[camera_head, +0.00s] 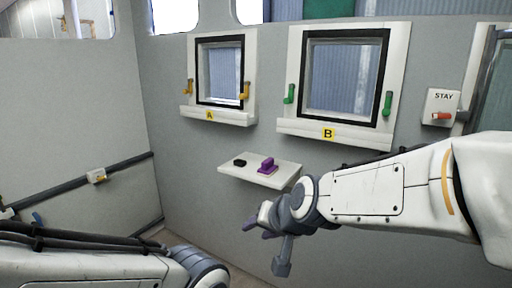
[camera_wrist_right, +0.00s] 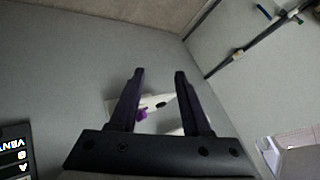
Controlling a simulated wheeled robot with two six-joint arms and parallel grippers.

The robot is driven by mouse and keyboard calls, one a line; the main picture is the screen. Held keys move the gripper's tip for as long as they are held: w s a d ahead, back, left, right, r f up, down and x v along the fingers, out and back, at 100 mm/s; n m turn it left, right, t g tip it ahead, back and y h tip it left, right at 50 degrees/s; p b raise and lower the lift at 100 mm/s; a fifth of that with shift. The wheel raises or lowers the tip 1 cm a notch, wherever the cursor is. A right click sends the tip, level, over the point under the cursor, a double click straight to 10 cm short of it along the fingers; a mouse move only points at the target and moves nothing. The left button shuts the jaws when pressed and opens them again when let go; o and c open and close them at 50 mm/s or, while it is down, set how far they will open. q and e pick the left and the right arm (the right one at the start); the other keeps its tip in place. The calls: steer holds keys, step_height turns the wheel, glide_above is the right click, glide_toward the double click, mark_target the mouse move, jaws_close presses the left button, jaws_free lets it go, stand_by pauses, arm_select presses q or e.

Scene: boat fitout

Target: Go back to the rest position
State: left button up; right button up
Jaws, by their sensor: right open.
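My right arm reaches in from the right in the head view. Its gripper (camera_head: 258,231) hangs in front of and below a small white wall shelf (camera_head: 286,178). In the right wrist view the two dark fingers (camera_wrist_right: 159,74) are apart with nothing held between them. The shelf shows beyond them, partly hidden. My left arm crosses the lower left of the head view, and its gripper is out of the picture.
The shelf bears a purple block-like thing (camera_head: 267,165) and a small black piece (camera_head: 239,162). Window A (camera_head: 188,113) has yellow handles; window B (camera_head: 285,127) has green ones. A STAY plate (camera_head: 439,105) with a red handle is at right. A dark rail (camera_head: 66,186) runs along the left wall.

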steer(key=s+d+f+n+g+h, duration=0.1)
steer(key=s+f+n+g, duration=0.2)
steer(key=s, duration=0.5)
steer(key=s+d+f+n+g+h+p, duration=0.1)
steer(key=s+d+f+n+g, duration=0.15)
steer(key=s, duration=0.55)
steer(key=s+d+f+n+g+h, duration=0.1)
steer(key=s+f+n+g+h, duration=0.2)
steer(key=s, duration=0.5)
step_height(320, 180, up, 18)
steer(key=y+p, duration=0.1)
steer(key=p, duration=1.7)
steer(key=shift+a+n+t, duration=0.2)
steer(key=shift+n+t, duration=0.15)
steer(key=shift+t, duration=0.1)
steer(key=shift+w, duration=0.1)
